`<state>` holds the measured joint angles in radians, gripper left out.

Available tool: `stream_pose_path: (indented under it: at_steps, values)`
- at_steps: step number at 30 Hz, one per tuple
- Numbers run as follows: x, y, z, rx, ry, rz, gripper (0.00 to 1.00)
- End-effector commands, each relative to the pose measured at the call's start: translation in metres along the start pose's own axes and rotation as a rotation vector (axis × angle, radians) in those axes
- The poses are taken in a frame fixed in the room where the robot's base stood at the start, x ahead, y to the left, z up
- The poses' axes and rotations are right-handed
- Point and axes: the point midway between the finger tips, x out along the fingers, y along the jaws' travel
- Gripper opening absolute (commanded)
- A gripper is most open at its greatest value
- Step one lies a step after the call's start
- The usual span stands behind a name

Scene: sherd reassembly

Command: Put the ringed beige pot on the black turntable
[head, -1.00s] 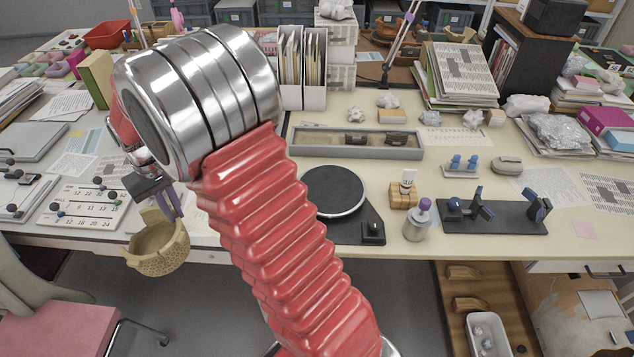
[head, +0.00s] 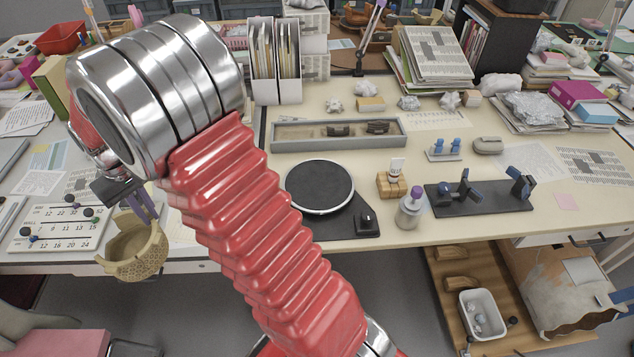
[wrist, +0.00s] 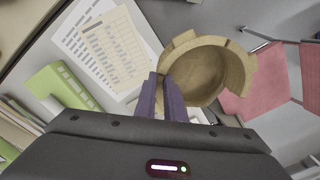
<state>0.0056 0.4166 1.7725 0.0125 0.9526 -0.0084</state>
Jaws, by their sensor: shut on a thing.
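The ringed beige pot (head: 136,250) hangs from my gripper (head: 146,205) in front of the table's front edge, left of my arm. It has a broken, jagged rim and its open mouth shows. In the wrist view the pot (wrist: 226,75) is at the jaw tips, and the purple fingers of my gripper (wrist: 163,82) are shut on its rim. The black turntable (head: 319,186) is a round disc on a dark base near the table's front, right of my arm. Nothing lies on the disc. My red arm covers the table just left of it.
A block with a small white-capped bottle (head: 392,184) and a purple-capped bottle (head: 411,209) stand right of the turntable. A long grey tray (head: 290,144) lies behind it. A black stand (head: 480,194) is farther right. A board with knobs (head: 60,228) lies at left.

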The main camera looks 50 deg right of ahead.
Motion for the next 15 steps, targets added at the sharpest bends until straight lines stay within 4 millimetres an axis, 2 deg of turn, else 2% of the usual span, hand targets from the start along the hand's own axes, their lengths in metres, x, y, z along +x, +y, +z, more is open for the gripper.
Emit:
stream_pose_path:
  at_steps: [5, 8, 15]
  values:
    - [-0.003, 0.009, -0.001, 0.014, 0.003, -0.001, 0.0]
    - [-0.005, 0.024, -0.001, 0.037, 0.004, -0.001, 0.0]
    - [-0.013, 0.083, 0.004, 0.126, 0.004, -0.002, 0.0]
